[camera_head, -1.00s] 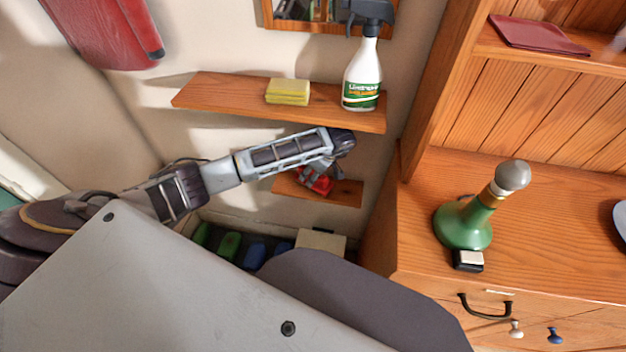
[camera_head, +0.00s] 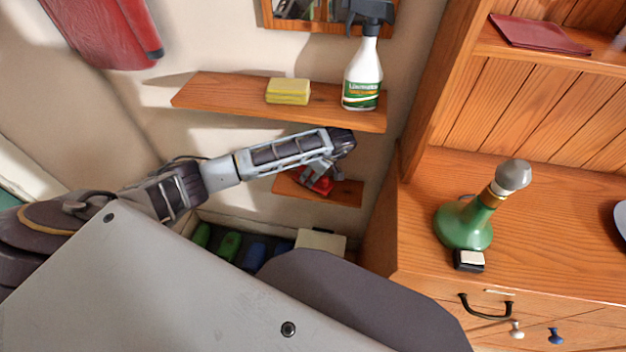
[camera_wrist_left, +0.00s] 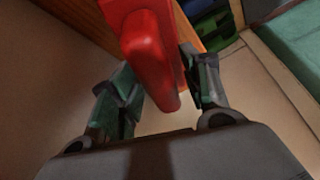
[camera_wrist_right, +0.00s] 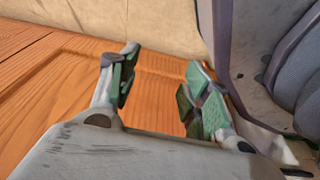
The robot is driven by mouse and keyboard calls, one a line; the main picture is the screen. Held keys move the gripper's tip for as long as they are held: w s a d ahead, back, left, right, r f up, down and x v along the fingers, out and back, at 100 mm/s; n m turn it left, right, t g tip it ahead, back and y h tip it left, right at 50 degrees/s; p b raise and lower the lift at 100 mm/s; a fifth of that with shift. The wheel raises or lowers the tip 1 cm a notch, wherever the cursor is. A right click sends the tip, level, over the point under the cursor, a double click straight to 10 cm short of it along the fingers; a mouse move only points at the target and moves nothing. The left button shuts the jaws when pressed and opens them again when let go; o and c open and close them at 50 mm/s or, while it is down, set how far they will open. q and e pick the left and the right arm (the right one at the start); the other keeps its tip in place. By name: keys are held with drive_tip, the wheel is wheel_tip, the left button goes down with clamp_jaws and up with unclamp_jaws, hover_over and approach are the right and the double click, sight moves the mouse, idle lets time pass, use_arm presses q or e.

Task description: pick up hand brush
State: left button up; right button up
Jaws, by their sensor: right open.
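The hand brush (camera_head: 317,186), of which a red part shows, lies on the small lower wooden shelf, partly hidden by my left gripper (camera_head: 326,168) in the head view. In the left wrist view its red handle (camera_wrist_left: 147,55) reaches in between the fingers of my left gripper (camera_wrist_left: 165,88). The fingers are apart, one on each side of the handle, with a gap on the right; whether the left finger touches is unclear. The bristles are hidden. My right gripper (camera_wrist_right: 160,92) is open and empty in its wrist view and is not visible in the head view.
The upper shelf (camera_head: 220,95), with a yellow sponge (camera_head: 288,92) and a spray bottle (camera_head: 362,80), is just above my left arm. A wooden cabinet (camera_head: 420,220) with a green bottle (camera_head: 465,225) stands right. Several coloured items lie below, beside a pale box (camera_head: 320,240).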

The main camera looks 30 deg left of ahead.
use_arm(q)
clamp_jaws()
drive_tip(key=shift+r, duration=0.2)
use_arm(e)
drive_tip(key=shift+r, duration=0.1)
use_arm(q)
drive_tip(key=shift+w+r, duration=0.1)
drive_tip(key=shift+r, duration=0.6)
drive_tip(key=shift+s+r, duration=0.1)
drive_tip(key=shift+s, duration=0.15)
drive_tip(key=s+d, duration=0.2)
drive_tip(key=s, duration=0.6)
drive_tip(key=s+d+p, duration=0.1)
drive_tip(key=s+d, duration=0.1)
drive_tip(key=s, duration=0.7)
drive_tip(key=shift+d, duration=0.25)
use_arm(e)
drive_tip(key=shift+s+d+f, duration=0.6)
drive_tip(key=shift+s+f, duration=0.3)
